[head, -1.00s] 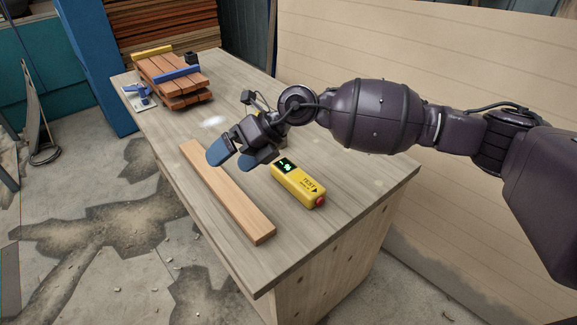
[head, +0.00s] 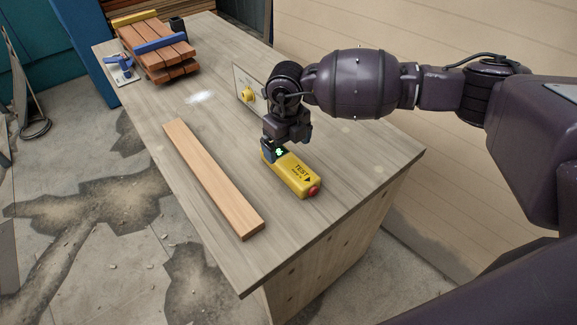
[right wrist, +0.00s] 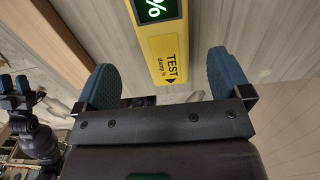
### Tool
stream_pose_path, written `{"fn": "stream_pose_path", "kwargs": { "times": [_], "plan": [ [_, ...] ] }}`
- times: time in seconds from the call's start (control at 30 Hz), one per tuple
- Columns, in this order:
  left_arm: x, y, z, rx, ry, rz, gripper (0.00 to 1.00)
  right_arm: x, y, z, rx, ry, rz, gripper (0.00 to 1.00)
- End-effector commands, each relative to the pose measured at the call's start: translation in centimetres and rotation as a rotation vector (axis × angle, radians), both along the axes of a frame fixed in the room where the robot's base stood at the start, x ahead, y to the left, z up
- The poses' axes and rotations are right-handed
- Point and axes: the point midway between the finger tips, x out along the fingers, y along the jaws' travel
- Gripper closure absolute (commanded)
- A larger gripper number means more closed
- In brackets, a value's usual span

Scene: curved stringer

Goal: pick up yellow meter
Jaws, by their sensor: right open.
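The yellow meter (head: 295,175) lies on the workbench, with a lit green display, TEST lettering and a red end. My right gripper (head: 272,150) is over its display end, pointing down, with its fingertips partly hidden. In the right wrist view, the meter (right wrist: 163,45) lies between the two blue fingers of my open right gripper (right wrist: 165,78), with a gap on each side. What looks like my left gripper (right wrist: 14,86) is small at the left edge of that view; its jaw state is unclear.
A wooden board (head: 212,180) lies left of the meter on the workbench (head: 335,165). Clamped brown slats (head: 155,50) and a blue tool (head: 122,68) are at the far end. A plate with a yellow knob (head: 248,94) is behind my right wrist.

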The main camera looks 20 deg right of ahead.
Motion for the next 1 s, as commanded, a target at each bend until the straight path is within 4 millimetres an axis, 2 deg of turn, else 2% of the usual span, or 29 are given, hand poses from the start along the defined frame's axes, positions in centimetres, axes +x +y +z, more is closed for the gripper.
{"fn": "stream_pose_path", "kwargs": {
  "times": [0.1,0.37,0.7,1.0],
  "plan": [
    [0.2,-0.1,-0.3,-0.001,0.000,-0.002,0.57,0.0,0.0,-2.1,0.000,0.003,0.000,0.04],
    [0.5,-0.3,0.0,-0.006,-0.009,0.000,0.57,0.0,-0.1,-3.7,0.002,0.001,0.000,0.04],
    [0.3,-0.5,-0.9,-0.009,0.003,0.001,0.57,-0.1,-0.4,-8.0,0.001,0.005,0.001,0.04],
    [0.7,-0.5,-0.6,-0.007,-0.003,-0.004,0.57,0.0,-0.5,-8.2,0.001,-0.001,0.001,0.06]
  ]
}}
